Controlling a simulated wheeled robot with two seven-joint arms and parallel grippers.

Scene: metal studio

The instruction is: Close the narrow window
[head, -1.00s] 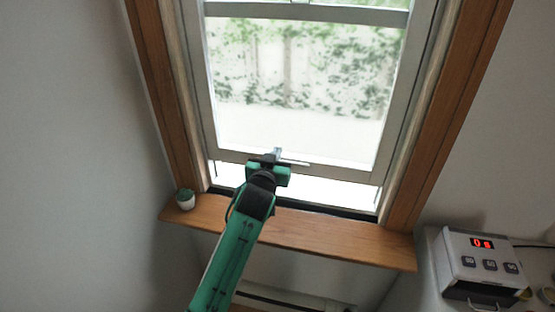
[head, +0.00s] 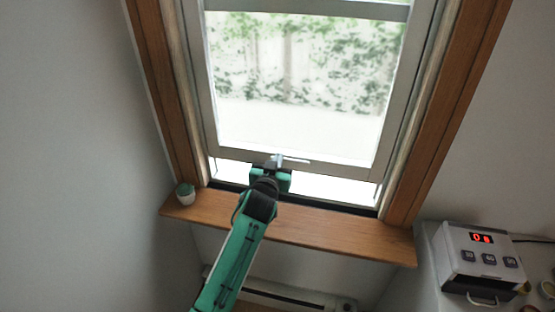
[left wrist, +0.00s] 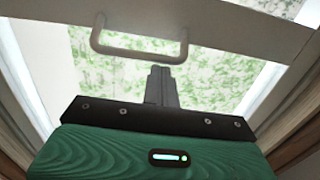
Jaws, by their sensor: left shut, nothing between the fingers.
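The narrow window's pale sash (head: 340,169) is raised, with a bright gap (head: 325,187) between its bottom rail and the dark sill track. A light handle (head: 292,159) sits on the bottom rail; in the left wrist view the U-shaped handle (left wrist: 138,55) is at the upper left. My left gripper (head: 276,160) is at the rail beside the handle in the head view. In the left wrist view its fingers (left wrist: 160,70) are together, just below the handle's right end. They hold nothing; whether they touch the handle I cannot tell. My right gripper is not in view.
A wooden ledge (head: 330,238) juts out below the window, with a small potted plant (head: 186,194) at its left end. A grey device with a red display (head: 482,262) stands at the lower right. A heater (head: 290,296) is under the ledge.

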